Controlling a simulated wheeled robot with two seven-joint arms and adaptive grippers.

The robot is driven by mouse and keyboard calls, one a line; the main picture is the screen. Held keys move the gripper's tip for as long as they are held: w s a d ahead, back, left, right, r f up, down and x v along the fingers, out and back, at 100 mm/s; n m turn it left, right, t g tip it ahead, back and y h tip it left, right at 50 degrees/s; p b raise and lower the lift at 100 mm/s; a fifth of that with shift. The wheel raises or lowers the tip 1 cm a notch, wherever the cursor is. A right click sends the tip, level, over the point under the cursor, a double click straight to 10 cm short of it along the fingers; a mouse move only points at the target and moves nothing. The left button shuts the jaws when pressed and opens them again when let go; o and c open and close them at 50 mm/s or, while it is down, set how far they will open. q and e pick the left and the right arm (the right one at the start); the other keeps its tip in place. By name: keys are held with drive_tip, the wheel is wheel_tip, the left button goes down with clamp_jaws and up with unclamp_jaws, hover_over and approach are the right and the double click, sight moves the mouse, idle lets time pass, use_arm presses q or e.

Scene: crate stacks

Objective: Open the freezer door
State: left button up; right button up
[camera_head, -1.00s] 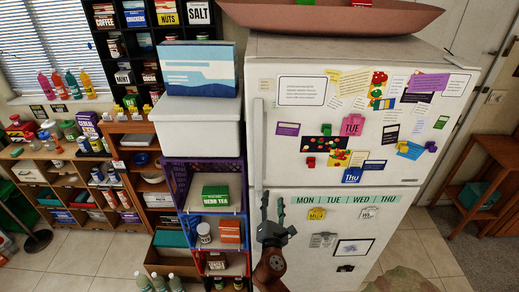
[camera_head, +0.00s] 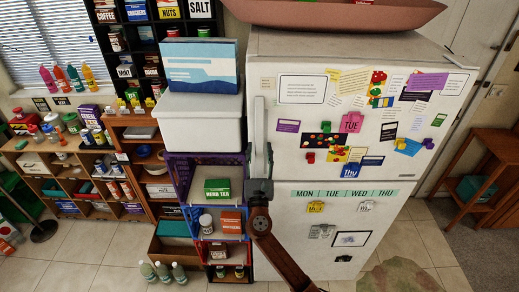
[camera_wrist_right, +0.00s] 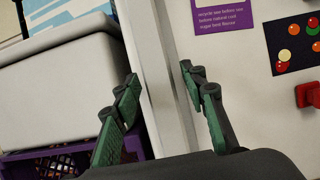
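The white fridge has an upper freezer door (camera_head: 330,150) covered with notes and magnets, and it is closed. Its long vertical white handle (camera_head: 259,125) runs along the door's left edge. My right gripper (camera_head: 260,165) is at the lower part of the handle, fingers upward. In the right wrist view the handle (camera_wrist_right: 160,60) passes between the two green-padded fingers of my right gripper (camera_wrist_right: 160,85). The fingers are apart, one on each side, with a gap visible on the left. My left gripper is not in view.
A white bin (camera_head: 200,122) on a purple crate stack (camera_head: 178,180) stands close to the fridge's left side. A boat-shaped bowl (camera_head: 330,15) sits on the fridge. A wooden side table (camera_head: 490,170) stands at the right.

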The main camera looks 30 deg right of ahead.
drive_tip(key=shift+w, duration=0.1)
drive_tip(key=shift+c, duration=0.7)
clamp_jaws()
